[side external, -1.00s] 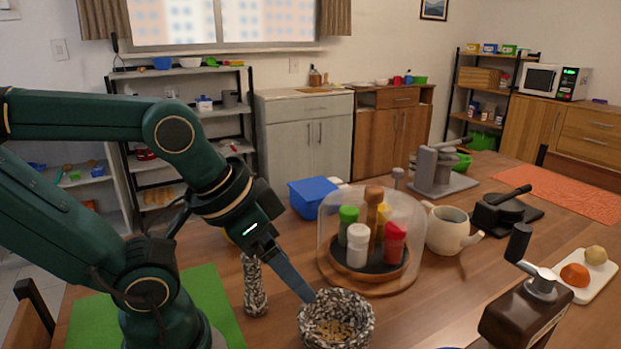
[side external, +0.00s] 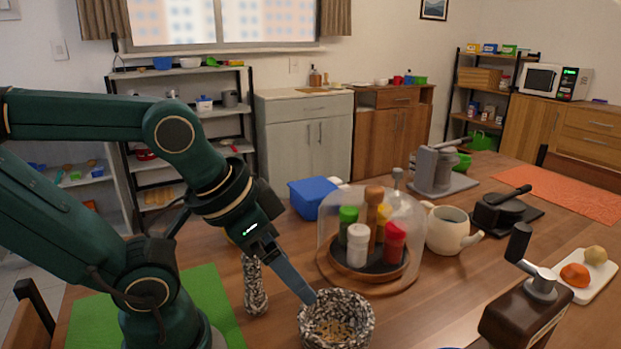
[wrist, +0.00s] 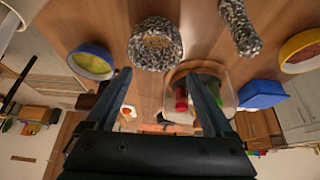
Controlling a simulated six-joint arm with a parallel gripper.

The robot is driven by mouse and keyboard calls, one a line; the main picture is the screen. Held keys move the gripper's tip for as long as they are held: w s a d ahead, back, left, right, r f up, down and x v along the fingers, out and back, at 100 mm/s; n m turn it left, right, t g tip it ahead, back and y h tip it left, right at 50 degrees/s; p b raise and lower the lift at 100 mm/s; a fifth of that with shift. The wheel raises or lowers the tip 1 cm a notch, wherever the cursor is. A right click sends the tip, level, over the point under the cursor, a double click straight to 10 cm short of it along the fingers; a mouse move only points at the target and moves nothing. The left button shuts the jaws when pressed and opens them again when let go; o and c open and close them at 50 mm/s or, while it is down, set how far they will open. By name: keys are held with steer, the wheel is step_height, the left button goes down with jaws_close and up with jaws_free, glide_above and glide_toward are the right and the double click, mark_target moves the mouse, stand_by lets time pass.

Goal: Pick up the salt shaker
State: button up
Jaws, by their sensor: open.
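A white-capped shaker (side external: 357,245) stands upright on a dark round tray (side external: 352,268) under a clear domed cover (side external: 326,232). It looks like the salt shaker, though I can read no label. Green-topped (side external: 348,216) and red (side external: 394,243) shakers stand beside it, with a wooden mill (side external: 374,205) and a yellow one behind. My gripper (side external: 312,299) points down over the back rim of a speckled bowl (side external: 336,334), left of the cover. In the wrist view my gripper (wrist: 158,73) is open, with nothing between the fingers. The cover and red shaker (wrist: 180,97) show partly behind the right finger.
A speckled upright mill (side external: 254,285) stands left of the bowl. A blue box (side external: 312,197) is behind the cover and a cream teapot (side external: 449,230) right of it. A brown crank grinder (side external: 525,318) is at front right. Bare table lies between the cover and grinder.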

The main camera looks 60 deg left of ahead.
steer(key=m+g+y, duration=0.3)
steer(key=m+y, duration=0.9)
steer(key=m, duration=0.8)
glide_toward(362, 244)
steer(key=a, duration=0.1)
steer(key=a+f, duration=0.1)
steer(key=a, duration=0.1)
steer(key=a+f, duration=0.1)
steer(key=a, duration=0.1)
steer(key=shift+s+f, duration=0.15)
steer(key=shift+f, duration=0.05)
steer(key=shift+w+d+f+m+t+y, duration=0.15)
steer(key=shift+w+f+m+t+y, duration=0.25)
steer(key=shift+w+y, duration=0.1)
steer(key=shift+w+a+f, duration=0.15)
steer(key=shift+w+a, duration=0.05)
steer(key=shift+a, duration=0.2)
steer(key=shift+x, duration=2.1)
